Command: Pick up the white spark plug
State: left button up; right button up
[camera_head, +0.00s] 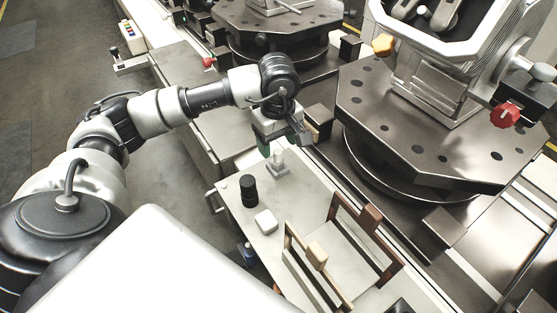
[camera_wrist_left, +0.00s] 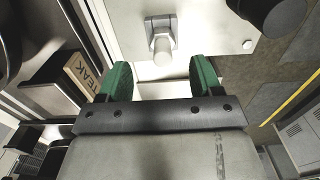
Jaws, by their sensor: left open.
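The white spark plug (camera_head: 278,160) stands upright on the light grey table (camera_head: 225,190), near its far end. In the left wrist view the plug (camera_wrist_left: 161,45) shows a hex section and a round tip, just beyond the fingertips and between their lines. My left gripper (camera_head: 278,146) is above and close to the plug. Its green-padded fingers are open, with nothing between them in the left wrist view (camera_wrist_left: 162,78). In the head view the gripper body partly hides the space around the plug's top. My right gripper is not in view.
A black cylinder (camera_head: 249,190) and a white block (camera_head: 265,222) stand on the table nearer to me. A tray with wooden handles (camera_head: 340,262) is at the lower right. A large metal fixture plate (camera_head: 440,135) lies right of the table. A lettered box (camera_wrist_left: 84,73) shows in the wrist view.

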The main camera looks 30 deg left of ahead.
aim_at(278, 151)
pick_arm(q)
jog(key=f, duration=0.3)
jog(key=shift+s+d+f, duration=0.15)
jog(key=shift+s+f, duration=0.15)
jog(key=shift+f, duration=0.7)
jog(key=c, duration=1)
jog(key=shift+c, duration=0.2)
jog(key=shift+r, duration=0.1)
jog(key=shift+w+r, duration=0.1)
jog(key=shift+r, duration=0.45)
notch_tip(278, 151, up, 3)
jog(key=shift+f, duration=0.1)
jog(key=d+r, duration=0.7)
jog(key=d, duration=0.4)
jog(key=shift+s+d, duration=0.35)
jog(key=shift+s, duration=0.1)
